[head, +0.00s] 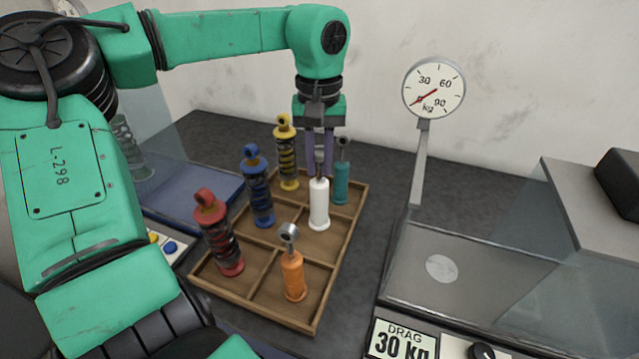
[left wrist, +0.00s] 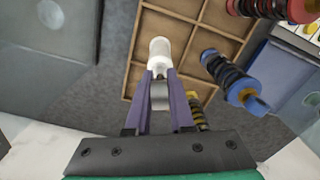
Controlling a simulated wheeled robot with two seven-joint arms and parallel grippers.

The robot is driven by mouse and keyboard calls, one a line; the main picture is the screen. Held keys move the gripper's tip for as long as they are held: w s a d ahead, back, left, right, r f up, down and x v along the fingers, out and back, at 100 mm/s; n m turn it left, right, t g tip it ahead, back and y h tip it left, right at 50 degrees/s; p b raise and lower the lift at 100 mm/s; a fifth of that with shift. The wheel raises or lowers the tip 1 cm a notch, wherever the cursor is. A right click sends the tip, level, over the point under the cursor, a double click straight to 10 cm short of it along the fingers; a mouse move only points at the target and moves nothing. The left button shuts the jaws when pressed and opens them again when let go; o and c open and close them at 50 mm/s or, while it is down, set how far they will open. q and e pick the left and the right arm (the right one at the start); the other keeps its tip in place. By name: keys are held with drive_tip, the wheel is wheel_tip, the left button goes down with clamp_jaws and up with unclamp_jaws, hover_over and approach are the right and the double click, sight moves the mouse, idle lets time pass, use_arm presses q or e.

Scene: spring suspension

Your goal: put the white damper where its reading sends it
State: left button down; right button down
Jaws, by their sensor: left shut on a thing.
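The white damper (head: 319,205) stands upright in a compartment of the wooden tray (head: 318,322), in its right column between the teal and orange dampers. My left gripper (head: 319,172) comes down from above and is shut on the damper's upper end. In the left wrist view the white damper (left wrist: 160,60) shows between the two purple fingers (left wrist: 160,88). The dial gauge (head: 434,88) is marked 30, 60, 90 and kg, and its red needle points to the lower left, below 30. My right gripper is not in view.
Orange (head: 293,276), teal (head: 341,184), red (head: 219,235), blue (head: 258,188) and yellow (head: 286,155) parts stand in the tray. A clear-walled station (head: 470,270) with a pale disc is at right. A blue-floored bin (head: 190,192) is at left. Dark table separates tray and station.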

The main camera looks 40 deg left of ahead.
sight(319, 182)
use_arm(q)
drive_tip(key=shift+f, duration=2.7)
drive_tip(key=c, duration=0.8)
unclamp_jaws()
drive_tip(key=shift+s, duration=0.1)
wheel_tip(319, 182, up, 12)
drive_tip(key=shift+r, duration=0.2)
